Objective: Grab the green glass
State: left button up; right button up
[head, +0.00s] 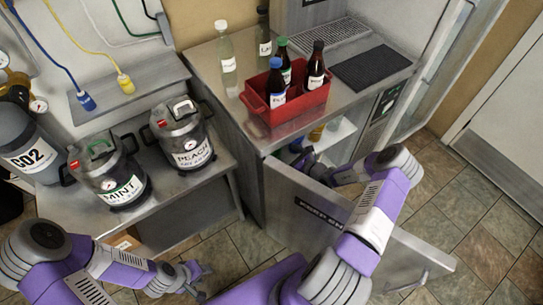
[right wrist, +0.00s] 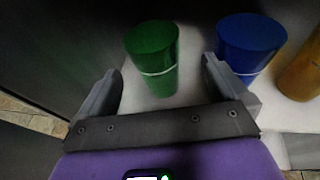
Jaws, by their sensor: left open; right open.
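The green glass (right wrist: 152,60) stands upright on a pale shelf in the right wrist view, with a white band around it. My right gripper (right wrist: 161,82) is open, with one finger on each side of the glass's lower part. I cannot tell whether either finger touches it. In the head view my right arm reaches over the open cabinet door and the gripper (head: 308,162) is partly hidden inside the cabinet. My left gripper (head: 191,275) is open and empty, low over the floor.
A blue glass (right wrist: 250,45) stands close to the right finger, and an amber glass (right wrist: 302,70) stands beyond it. The open cabinet door (head: 310,205) is below my right arm. A red crate (head: 291,107) of bottles sits on the counter.

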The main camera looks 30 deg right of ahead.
aim_at(280, 153)
jog(key=x, duration=0.2)
jog(key=b+x, duration=0.1)
jog(key=x, duration=0.1)
jog(key=b+x, duration=0.1)
jog(key=shift+w+a, duration=0.3)
jog(key=shift+a, duration=0.15)
jog(key=c, duration=1.1)
